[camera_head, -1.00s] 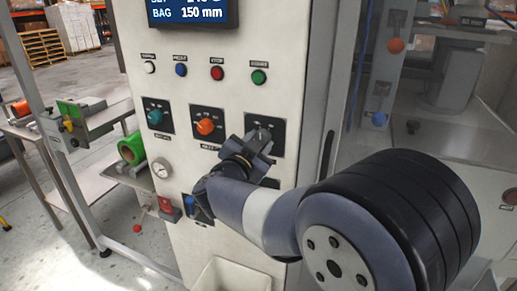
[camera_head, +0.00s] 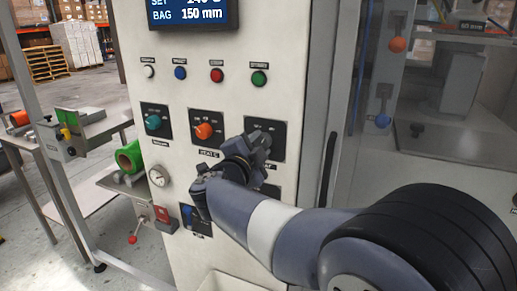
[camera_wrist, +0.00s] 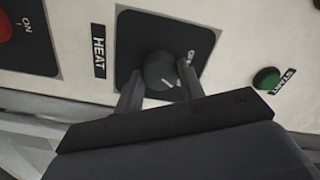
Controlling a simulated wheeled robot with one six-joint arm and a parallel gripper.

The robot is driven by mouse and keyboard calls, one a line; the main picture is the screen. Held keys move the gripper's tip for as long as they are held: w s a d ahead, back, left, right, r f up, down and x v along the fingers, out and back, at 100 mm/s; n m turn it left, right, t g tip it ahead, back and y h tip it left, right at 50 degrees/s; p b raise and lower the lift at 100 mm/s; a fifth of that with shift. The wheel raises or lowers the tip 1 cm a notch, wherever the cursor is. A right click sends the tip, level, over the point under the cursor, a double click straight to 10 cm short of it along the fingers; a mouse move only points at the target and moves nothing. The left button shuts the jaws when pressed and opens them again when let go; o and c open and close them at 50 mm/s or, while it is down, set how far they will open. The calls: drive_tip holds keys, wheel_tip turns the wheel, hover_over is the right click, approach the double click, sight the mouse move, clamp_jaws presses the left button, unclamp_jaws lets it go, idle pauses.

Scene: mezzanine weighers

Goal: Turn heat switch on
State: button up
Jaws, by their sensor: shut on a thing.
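The heat switch is a dark round knob (camera_wrist: 160,72) on a black plate (camera_wrist: 128,40) with a HEAT label (camera_wrist: 98,58) beside it in the wrist view. My gripper (camera_wrist: 158,92) is shut on the knob, one finger on each side. In the head view the plate (camera_head: 278,130) is on the right of the panel, and my gripper (camera_head: 252,148) hides the knob and part of the label.
A green START button (camera_head: 259,79) is above the plate. An orange knob (camera_head: 204,131) and a teal knob (camera_head: 153,122) are to its left. A red knob (camera_wrist: 5,28) is on the neighbouring plate in the wrist view. A tall handle (camera_head: 328,168) stands at right.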

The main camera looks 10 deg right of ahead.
idle(0.3)
drive_tip(key=o, duration=1)
drive_tip(key=v, duration=1)
drive_tip(key=shift+s+a+b, duration=0.2)
drive_tip(key=shift+s+b, duration=0.1)
drive_tip(key=x, duration=1.1)
drive_tip(key=shift+p, duration=0.3)
drive_tip(key=shift+s+a, duration=0.1)
